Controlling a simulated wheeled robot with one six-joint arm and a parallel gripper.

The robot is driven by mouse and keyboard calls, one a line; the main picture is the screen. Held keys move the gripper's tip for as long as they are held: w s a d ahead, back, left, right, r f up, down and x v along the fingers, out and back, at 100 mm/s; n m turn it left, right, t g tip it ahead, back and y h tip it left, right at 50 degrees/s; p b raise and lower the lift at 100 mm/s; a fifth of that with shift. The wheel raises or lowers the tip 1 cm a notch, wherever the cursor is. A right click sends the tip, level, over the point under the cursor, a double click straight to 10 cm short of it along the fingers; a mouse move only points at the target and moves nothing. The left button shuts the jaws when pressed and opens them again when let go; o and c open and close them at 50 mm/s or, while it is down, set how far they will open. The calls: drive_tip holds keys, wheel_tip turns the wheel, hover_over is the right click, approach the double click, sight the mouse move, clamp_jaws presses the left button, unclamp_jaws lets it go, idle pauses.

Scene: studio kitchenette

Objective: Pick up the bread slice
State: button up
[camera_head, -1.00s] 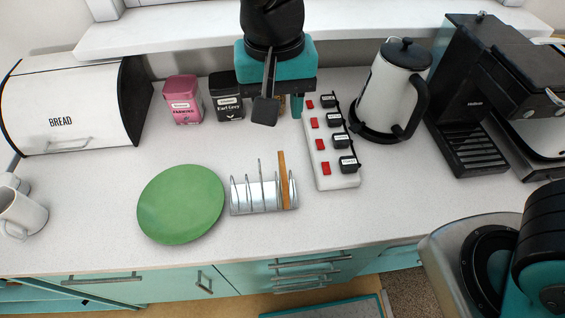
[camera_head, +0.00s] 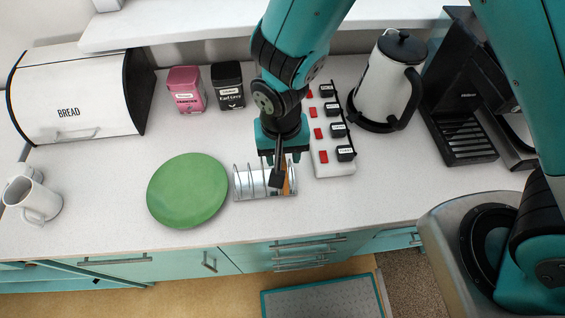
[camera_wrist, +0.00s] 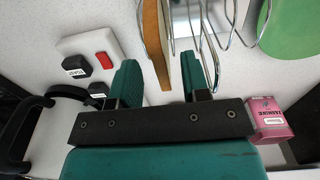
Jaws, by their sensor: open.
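The bread slice (camera_head: 292,181) stands upright on edge in the right end of the metal toast rack (camera_head: 246,184), mostly hidden by my gripper in the head view. In the wrist view the slice (camera_wrist: 156,40) is a thin brown strip seen edge-on. My gripper (camera_head: 283,166) is over the right end of the rack, pointing down. In the wrist view its two teal fingers (camera_wrist: 163,78) are apart, with the near part of the slice between them. A rack wire lies close to the right finger. I cannot tell whether the fingers touch the slice.
A green plate (camera_head: 187,190) lies left of the rack. A white power strip (camera_head: 334,168) with red switches is close on the right. A pink tin (camera_head: 187,92), a black tin (camera_head: 228,88) and a white kettle (camera_head: 386,82) stand behind. The front counter is clear.

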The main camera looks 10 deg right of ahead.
drive_tip(key=shift+f, duration=1.05)
clamp_jaws()
drive_tip(key=shift+r, duration=0.1)
